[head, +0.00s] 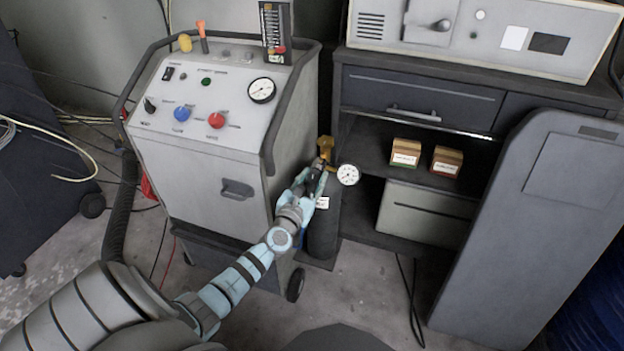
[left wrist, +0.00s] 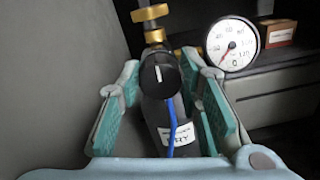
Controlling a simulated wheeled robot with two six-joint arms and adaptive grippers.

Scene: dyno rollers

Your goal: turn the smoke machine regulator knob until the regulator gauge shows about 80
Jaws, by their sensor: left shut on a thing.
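The regulator knob (left wrist: 160,76) is black with a white line that stands nearly upright in the left wrist view. My left gripper (head: 318,168) is shut on it, with teal-padded fingers on both sides. In the head view the gripper mostly hides the knob. The regulator gauge (head: 348,174) is a round white dial just right of the gripper. In the left wrist view the gauge (left wrist: 232,44) has a red needle pointing down-left, near the low end of its scale. A brass valve (left wrist: 151,14) sits above the knob. My right gripper is not in view.
The dark bottle (head: 322,232) with a white label stands below the regulator. A grey machine cart (head: 190,165) with its own gauge (head: 262,90) is close on the left. A dark cabinet (head: 420,85) with two small boxes on its shelf stands to the right.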

